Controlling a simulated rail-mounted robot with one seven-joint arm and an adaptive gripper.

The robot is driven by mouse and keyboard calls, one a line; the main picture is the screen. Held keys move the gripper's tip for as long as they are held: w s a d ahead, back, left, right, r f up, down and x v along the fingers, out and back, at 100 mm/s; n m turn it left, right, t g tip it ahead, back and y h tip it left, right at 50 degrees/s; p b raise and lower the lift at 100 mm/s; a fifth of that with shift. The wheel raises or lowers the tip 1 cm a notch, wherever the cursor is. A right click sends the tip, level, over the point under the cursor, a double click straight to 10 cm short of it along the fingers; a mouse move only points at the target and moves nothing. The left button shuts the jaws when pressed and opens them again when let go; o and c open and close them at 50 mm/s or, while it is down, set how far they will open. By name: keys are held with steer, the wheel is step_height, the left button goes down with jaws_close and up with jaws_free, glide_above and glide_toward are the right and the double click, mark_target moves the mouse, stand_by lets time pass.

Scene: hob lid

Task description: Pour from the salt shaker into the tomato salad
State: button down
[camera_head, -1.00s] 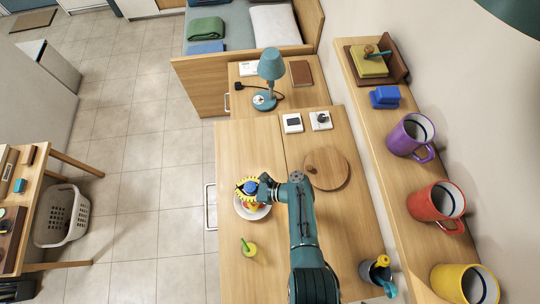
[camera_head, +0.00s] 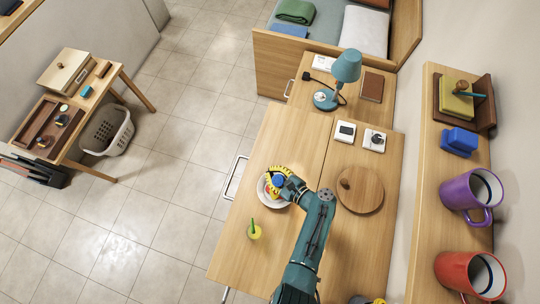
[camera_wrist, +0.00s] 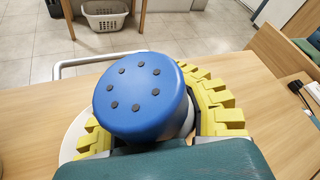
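The salt shaker has a blue top with several dark holes (camera_wrist: 143,95); in the head view its blue top (camera_head: 278,181) shows over the bowl. My gripper (camera_head: 280,178) has yellow ribbed fingers, closed around the shaker's sides. It also shows in the wrist view (camera_wrist: 160,120). The holed top faces up toward the wrist camera; no grains are seen falling. The white bowl (camera_head: 268,200) stands on the counter below the shaker, and its rim (camera_wrist: 70,141) shows at the left in the wrist view. The salad inside is mostly hidden by my gripper.
A round wooden lid (camera_head: 360,190) lies to the right of my arm. A teal lamp (camera_head: 345,70) stands farther back. Mugs (camera_head: 470,190) line the right shelf.

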steer(key=shift+w+d+f+n+t+h+b, duration=0.15)
steer(key=shift+w+f+n+t+b, duration=0.3)
steer(key=shift+b, duration=0.45)
steer(key=shift+w+d+f+n+t+h+b, duration=0.1)
steer(key=shift+w+d+f+n+t+b, duration=0.15)
steer(key=shift+n+b, duration=0.5)
steer(key=shift+w+d+f+n+t+h+b, duration=0.1)
steer(key=shift+w+d+f+n+t+b, duration=0.2)
steer(key=shift+b, duration=0.75)
steer(key=shift+w+f+n+t+b, duration=0.15)
steer(key=shift+n+t+b, duration=0.45)
steer(key=shift+n+b, duration=0.75)
steer(key=shift+n+b, duration=0.25)
steer(key=shift+b, duration=0.45)
steer(key=shift+w+d+f+n+t+b, duration=0.15)
steer(key=shift+n+t+b, duration=0.3)
steer(key=shift+n+b, duration=0.75)
steer(key=shift+w+d+f+n+t+b, duration=0.15)
steer(key=shift+n+t+b, duration=0.35)
steer(key=shift+b, duration=1.25)
steer(key=shift+w+r+n+b, duration=0.1)
steer(key=shift+n+b, duration=0.5)
steer(key=shift+b, duration=0.45)
